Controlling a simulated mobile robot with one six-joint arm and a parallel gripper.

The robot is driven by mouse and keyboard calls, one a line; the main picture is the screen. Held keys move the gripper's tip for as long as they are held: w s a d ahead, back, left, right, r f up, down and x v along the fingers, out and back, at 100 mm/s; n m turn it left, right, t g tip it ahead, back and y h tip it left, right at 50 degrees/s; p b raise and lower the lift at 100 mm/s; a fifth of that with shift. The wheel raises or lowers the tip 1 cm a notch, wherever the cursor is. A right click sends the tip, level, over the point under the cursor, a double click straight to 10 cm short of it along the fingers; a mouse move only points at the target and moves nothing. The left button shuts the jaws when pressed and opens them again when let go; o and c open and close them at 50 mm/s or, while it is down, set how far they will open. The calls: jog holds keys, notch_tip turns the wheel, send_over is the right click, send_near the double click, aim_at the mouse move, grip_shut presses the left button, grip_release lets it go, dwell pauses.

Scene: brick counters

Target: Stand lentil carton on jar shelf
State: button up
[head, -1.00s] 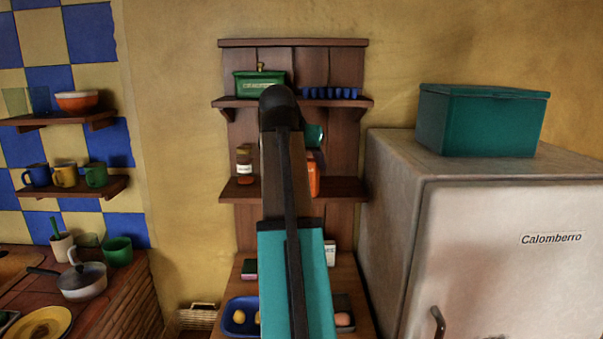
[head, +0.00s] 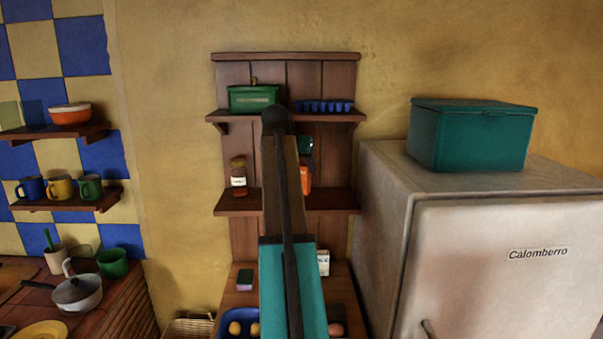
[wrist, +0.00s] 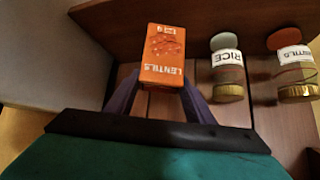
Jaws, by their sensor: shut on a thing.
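The orange lentil carton (wrist: 165,52) is between the fingers of my gripper (wrist: 159,82) in the wrist view, its lettering upside down there. In the head view the carton (head: 306,178) shows just right of my arm, at about the height of the jar shelf (head: 334,200); my arm hides part of it. I cannot tell whether its base touches the board. In the wrist view the shelf board (wrist: 205,20) runs along the top. A rice jar (wrist: 227,68) and a lentils jar (wrist: 295,72) stand on it, right of the carton and apart from it.
The upper shelf holds a green box (head: 253,98) and a blue rack (head: 324,106). Below, a blue tray (head: 229,331) and small boxes sit on a wooden counter. A fridge (head: 480,240) stands close on the right. The jar shelf's right end looks clear.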

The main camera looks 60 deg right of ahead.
jog(key=shift+w+d, duration=0.1)
dwell(0.3)
jog(key=shift+w+d, duration=0.3)
jog(key=shift+d, duration=0.15)
jog(key=shift+s+a+f+p, duration=0.1)
jog(key=shift+f+p, duration=0.8)
jog(key=shift+f, duration=0.95)
jog(key=shift+f, duration=0.15)
jog(key=o, duration=1.1)
jog(key=shift+o, duration=0.2)
jog(key=shift+r, duration=0.2)
jog(key=b+v, duration=0.3)
jog(key=v, duration=0.9)
